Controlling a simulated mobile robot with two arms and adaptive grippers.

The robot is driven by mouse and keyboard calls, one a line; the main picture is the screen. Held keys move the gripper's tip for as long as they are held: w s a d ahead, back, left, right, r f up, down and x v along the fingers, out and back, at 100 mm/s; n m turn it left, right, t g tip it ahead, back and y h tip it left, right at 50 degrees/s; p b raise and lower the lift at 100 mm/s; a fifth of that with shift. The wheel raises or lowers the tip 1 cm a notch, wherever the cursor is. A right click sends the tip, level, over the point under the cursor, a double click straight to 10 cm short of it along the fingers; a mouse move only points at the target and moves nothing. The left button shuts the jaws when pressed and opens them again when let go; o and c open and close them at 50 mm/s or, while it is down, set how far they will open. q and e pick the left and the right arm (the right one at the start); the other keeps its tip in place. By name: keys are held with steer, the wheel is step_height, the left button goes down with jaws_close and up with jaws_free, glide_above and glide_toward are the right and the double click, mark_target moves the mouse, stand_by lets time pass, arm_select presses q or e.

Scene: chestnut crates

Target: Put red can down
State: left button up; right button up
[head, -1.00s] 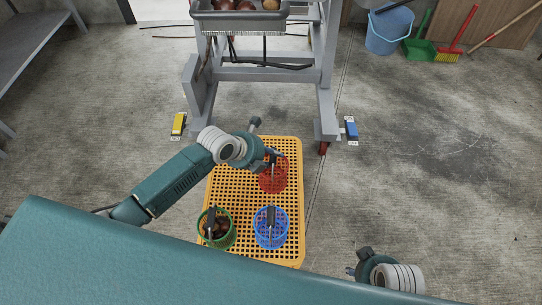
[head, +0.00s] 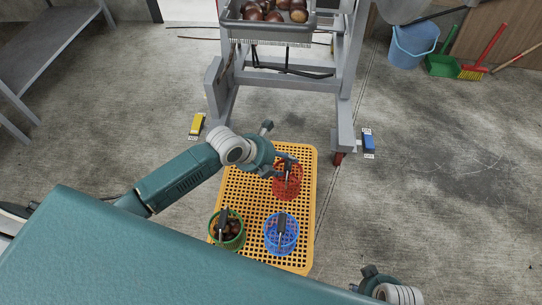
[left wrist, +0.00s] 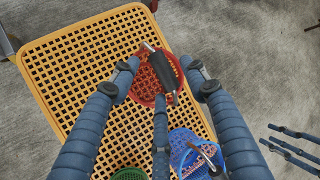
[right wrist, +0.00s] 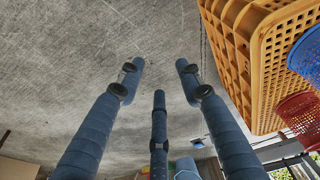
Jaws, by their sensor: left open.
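The red can (head: 289,187), a mesh basket with a dark-gripped handle, stands on the far right part of the yellow crate (head: 238,182). In the left wrist view, the red can (left wrist: 141,88) lies between and beyond my fingers, its handle (left wrist: 163,71) in the gap between the tips. My left gripper (head: 280,167) is open over the can; the left wrist view shows its fingers (left wrist: 160,68) spread on either side of the handle. My right gripper (head: 370,273) is low at the right, away from the crate. Its fingers (right wrist: 158,68) are apart and empty.
A green can (head: 240,241) holding brown chestnuts and a blue can (head: 270,238) stand at the crate's near end. A grey stand (head: 344,125) with a tray (head: 234,20) of chestnuts rises behind. Bare floor lies right of the crate.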

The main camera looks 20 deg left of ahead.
arm_select(q)
steer(key=p+v, duration=0.1)
steer(key=v, duration=0.8)
steer(key=shift+p, duration=0.3)
arm_select(e)
step_height(320, 180, down, 6)
steer(key=s, duration=0.2)
steer(key=shift+s+f, duration=0.25)
arm_select(q)
steer(key=shift+f, duration=0.1)
arm_select(e)
steer(key=shift+d, duration=0.1)
